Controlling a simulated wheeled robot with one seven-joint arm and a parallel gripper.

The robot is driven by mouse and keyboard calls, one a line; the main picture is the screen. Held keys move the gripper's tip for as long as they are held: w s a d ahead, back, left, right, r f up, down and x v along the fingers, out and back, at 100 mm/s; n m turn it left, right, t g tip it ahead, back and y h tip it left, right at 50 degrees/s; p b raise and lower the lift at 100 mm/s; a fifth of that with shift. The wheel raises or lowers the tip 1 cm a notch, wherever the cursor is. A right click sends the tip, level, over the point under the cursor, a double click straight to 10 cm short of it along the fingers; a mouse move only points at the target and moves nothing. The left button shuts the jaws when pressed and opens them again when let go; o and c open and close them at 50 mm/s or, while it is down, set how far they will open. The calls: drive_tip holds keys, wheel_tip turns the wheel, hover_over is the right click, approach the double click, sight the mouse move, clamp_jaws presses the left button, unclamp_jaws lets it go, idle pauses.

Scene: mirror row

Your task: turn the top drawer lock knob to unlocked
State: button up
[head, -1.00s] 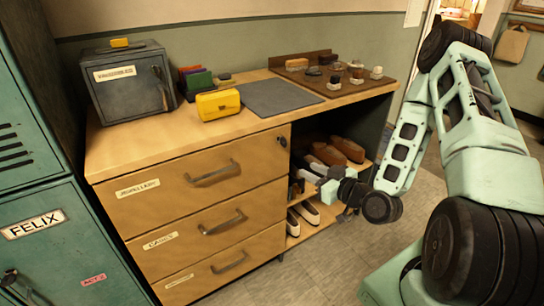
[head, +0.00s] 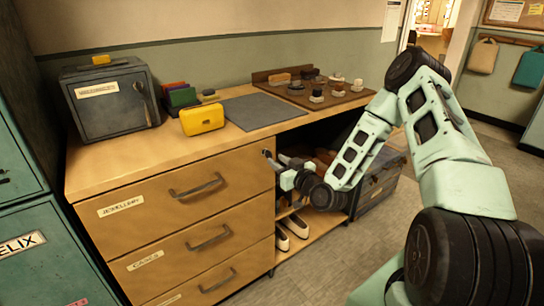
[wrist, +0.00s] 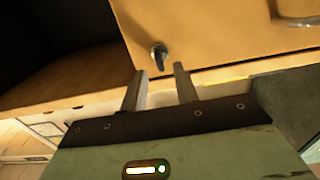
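The top drawer (head: 170,192), labelled "JEWELLERY", is shut. Its dark lock knob (head: 267,154) sits at the upper right corner of the drawer front. In the wrist view the knob (wrist: 158,55) stands out from the wood, with its grip part lying nearly along the picture's vertical. My gripper (head: 280,171) is close to the knob, at the right end of the drawer front. In the wrist view my gripper (wrist: 159,82) is open, its two fingers apart with nothing between them. The knob lies just beyond the fingertips, and I see no contact.
Lower drawers with bar handles (head: 208,238) are below. Beside them is an open shelf with white shoes (head: 291,230). A grey box (head: 110,98), yellow case (head: 202,119) and brown tray (head: 318,92) stand on the top.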

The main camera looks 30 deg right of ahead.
sight(267, 151)
drive_tip(key=shift+w+a, duration=0.1)
drive_tip(key=shift+w, duration=1.85)
clamp_jaws()
drive_tip(key=shift+d+f+m, duration=0.1)
drive_tip(key=shift+m, duration=4.4)
drive_tip(key=shift+d+f+m, duration=0.1)
drive_tip(key=shift+m, duration=4.4)
